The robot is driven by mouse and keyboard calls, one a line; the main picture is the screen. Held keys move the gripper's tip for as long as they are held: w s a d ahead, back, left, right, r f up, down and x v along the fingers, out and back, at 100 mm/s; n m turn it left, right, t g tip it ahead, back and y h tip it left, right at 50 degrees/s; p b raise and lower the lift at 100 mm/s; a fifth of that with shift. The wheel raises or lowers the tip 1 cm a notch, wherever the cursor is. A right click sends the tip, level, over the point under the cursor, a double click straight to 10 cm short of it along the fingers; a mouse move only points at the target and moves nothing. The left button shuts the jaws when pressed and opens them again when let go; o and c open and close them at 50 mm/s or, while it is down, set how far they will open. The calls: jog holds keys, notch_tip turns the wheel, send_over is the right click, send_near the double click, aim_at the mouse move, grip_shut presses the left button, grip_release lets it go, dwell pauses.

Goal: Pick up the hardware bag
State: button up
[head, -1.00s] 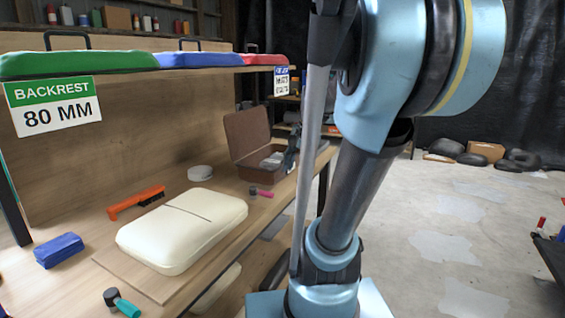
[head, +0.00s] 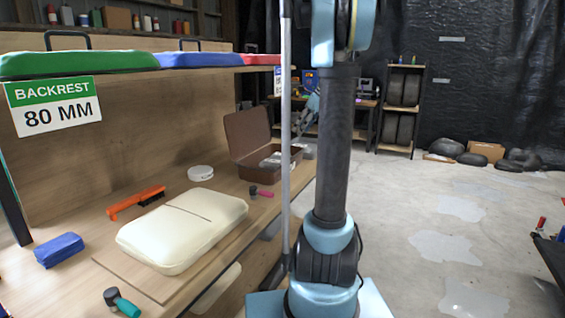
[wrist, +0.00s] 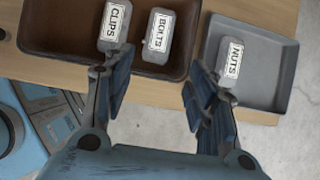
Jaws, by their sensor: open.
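Three small labelled bags show in the wrist view. The CLIPS bag (wrist: 115,22) and the BOLTS bag (wrist: 157,34) lie in the brown box (wrist: 62,28). The NUTS bag (wrist: 230,62) lies in the grey tray (wrist: 272,72) to the right. My gripper (wrist: 158,62) is open above them, nothing between its fingers. Its left finger overlaps the lower end of the CLIPS bag in the picture, and its right finger is beside the NUTS bag. I cannot tell its height or any contact.
The open brown box (head: 246,131) also stands on the bench in the head view. A cream cushion (head: 180,232), orange brush (head: 135,201), blue cloth bundle (head: 59,250), white round container (head: 200,173) and teal-handled tool (head: 122,302) lie nearby. Open floor is on the right.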

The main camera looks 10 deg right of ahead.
send_near(284, 155)
jog(key=x, duration=0.5)
jog(key=shift+w+d, duration=0.2)
jog(key=shift+x, duration=2.75)
jog(key=shift+s+a, duration=0.1)
jog(key=c, duration=0.8)
